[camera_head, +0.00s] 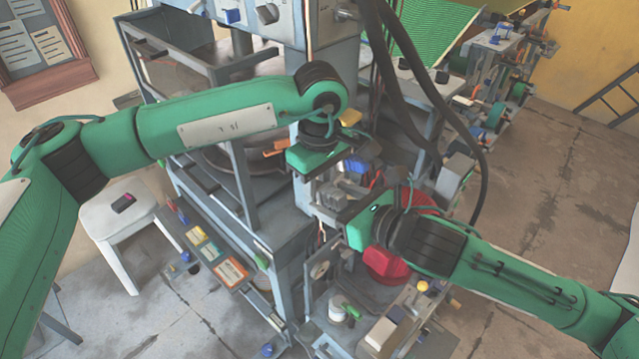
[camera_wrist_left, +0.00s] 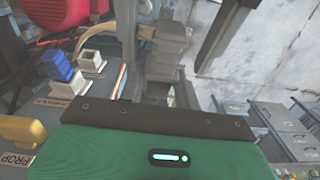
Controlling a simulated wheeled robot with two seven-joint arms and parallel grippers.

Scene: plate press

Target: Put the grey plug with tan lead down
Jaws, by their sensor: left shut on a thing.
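In the head view my left gripper (camera_head: 325,178) is over the machine's work area, left of the red part. In the left wrist view its jaws (camera_wrist_left: 166,62) are shut on the grey plug. Grey plug and grey jaws blend there, so I cannot separate their outlines. A tan lead (camera_wrist_left: 88,38) arcs at the upper left, above the panel with white sockets. One socket (camera_wrist_left: 62,88) holds a blue plug (camera_wrist_left: 56,66); another white socket (camera_wrist_left: 90,62) stands beside it. My right gripper (camera_head: 340,208) is close below the left one; its fingers are too hidden to judge.
A red rounded part (camera_head: 388,266) sits by my right gripper and also fills the wrist view's top left (camera_wrist_left: 80,12). A yellow part (camera_wrist_left: 22,130) is near the panel label. Black hoses (camera_head: 400,95) hang behind. A white stool (camera_head: 118,212) stands at left.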

